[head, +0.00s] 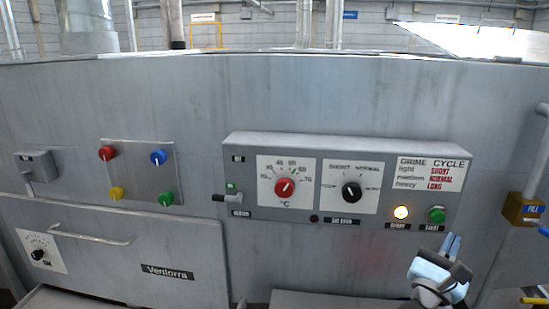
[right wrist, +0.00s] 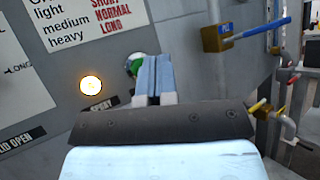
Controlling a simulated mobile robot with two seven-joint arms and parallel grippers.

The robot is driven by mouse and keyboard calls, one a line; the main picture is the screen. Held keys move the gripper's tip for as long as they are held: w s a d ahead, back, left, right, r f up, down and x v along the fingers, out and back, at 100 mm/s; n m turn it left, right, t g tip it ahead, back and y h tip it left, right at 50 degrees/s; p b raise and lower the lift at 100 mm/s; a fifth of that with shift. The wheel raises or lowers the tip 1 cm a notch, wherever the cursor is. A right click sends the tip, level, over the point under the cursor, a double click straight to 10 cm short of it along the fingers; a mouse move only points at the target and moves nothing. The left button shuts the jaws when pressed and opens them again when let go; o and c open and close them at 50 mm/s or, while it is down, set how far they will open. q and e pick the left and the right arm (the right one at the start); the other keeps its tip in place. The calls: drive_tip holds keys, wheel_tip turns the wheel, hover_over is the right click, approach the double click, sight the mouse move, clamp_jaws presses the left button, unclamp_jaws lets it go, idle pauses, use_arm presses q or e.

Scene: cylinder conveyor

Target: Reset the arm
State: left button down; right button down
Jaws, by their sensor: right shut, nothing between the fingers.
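My right gripper (head: 451,246) is in front of the grey control panel (head: 300,224), just below and right of the green button (head: 437,214). Its light blue fingers are together with nothing between them. In the right wrist view, the fingers (right wrist: 154,75) point up at the panel and partly cover the green button (right wrist: 133,66). I cannot tell whether the fingertips touch it. A lit yellow-white lamp (head: 401,212) is left of the button and also shows in the right wrist view (right wrist: 91,86). My left gripper is not in view.
The panel carries a red knob (head: 285,187), a black knob (head: 351,192) and a small lever (head: 231,195). A plate with several coloured knobs (head: 137,172) is at the left, above a drawer handle (head: 88,238). A brass valve with a blue handle (right wrist: 230,36) stands out at the right.

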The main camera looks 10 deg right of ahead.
drive_tip(key=a+f+n+t+y+p, duration=0.3)
drive_tip(key=a+f+n+y, duration=0.35)
drive_tip(key=n, duration=0.95)
drive_tip(key=a+f+n+t+y+p, duration=0.35)
drive_tip(key=a+n+y, duration=0.45)
drive_tip(key=n+y, duration=0.6)
drive_tip(key=s+a+f+n+g+y+p, duration=0.1)
drive_tip(key=s+a+f+n+g+p, duration=0.1)
drive_tip(key=s+f+n+g, duration=0.3)
drive_tip(key=s+a+f+n+g+y+p, duration=0.1)
drive_tip(key=s+a+f+n+g, duration=0.3)
drive_tip(key=s+f+n, duration=0.7)
wheel_tip(320, 180, down, 2)
drive_tip(key=n+g+p, duration=0.1)
drive_tip(key=n, duration=0.4)
drive_tip(key=shift+a+f, duration=0.2)
drive_tip(key=shift+a, duration=0.05)
